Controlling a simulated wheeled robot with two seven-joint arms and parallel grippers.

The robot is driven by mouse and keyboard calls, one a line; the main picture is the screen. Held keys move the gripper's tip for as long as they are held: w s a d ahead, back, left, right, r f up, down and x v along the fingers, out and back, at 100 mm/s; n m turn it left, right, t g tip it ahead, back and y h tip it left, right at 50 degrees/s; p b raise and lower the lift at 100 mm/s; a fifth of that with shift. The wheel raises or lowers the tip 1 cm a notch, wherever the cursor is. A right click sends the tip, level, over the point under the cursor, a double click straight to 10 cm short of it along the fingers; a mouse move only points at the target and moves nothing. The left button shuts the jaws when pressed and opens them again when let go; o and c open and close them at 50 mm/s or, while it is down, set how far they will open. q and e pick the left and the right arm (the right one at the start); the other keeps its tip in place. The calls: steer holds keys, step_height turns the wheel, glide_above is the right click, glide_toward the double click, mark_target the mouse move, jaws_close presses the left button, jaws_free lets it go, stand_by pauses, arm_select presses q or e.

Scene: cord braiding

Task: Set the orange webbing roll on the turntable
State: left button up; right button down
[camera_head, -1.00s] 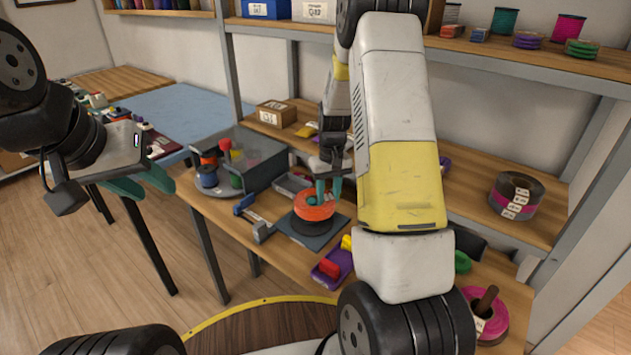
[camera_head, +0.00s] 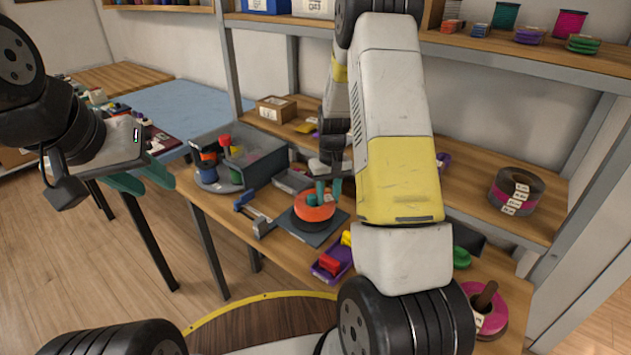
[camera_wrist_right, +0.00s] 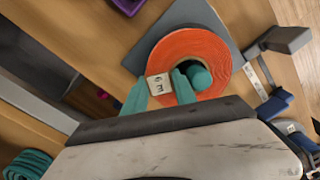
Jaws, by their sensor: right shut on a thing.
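The orange webbing roll (camera_head: 314,207) lies flat on a dark round piece (camera_head: 311,226), above a dark square plate (camera_head: 330,233). In the right wrist view the roll (camera_wrist_right: 210,52) has a white label and a teal rounded thing in its hole. My right gripper (camera_head: 328,190) is shut on the roll's wall, one finger in the hole and one outside; its fingers show in the wrist view (camera_wrist_right: 158,92). A round grey disc, seemingly the turntable (camera_head: 216,188), carries several spools at the left. My left gripper (camera_head: 142,180) is open and empty, away from the bench.
A grey bin (camera_head: 262,165) stands beside the disc. A blue-ended clamp or gauge (camera_head: 254,214) lies left of the plate. A purple tray (camera_head: 332,264) with small pieces is in front. A dark labelled roll (camera_head: 516,192) and a pink roll (camera_head: 487,308) are at the right.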

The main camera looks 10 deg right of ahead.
steer(key=shift+f, duration=0.65)
stand_by(0.4)
steer(key=c, duration=0.9)
jaws_free()
steer(key=shift+a, duration=0.15)
steer(key=shift+c, duration=1.2)
steer(key=shift+o, duration=1.2)
steer(key=shift+r, duration=0.1)
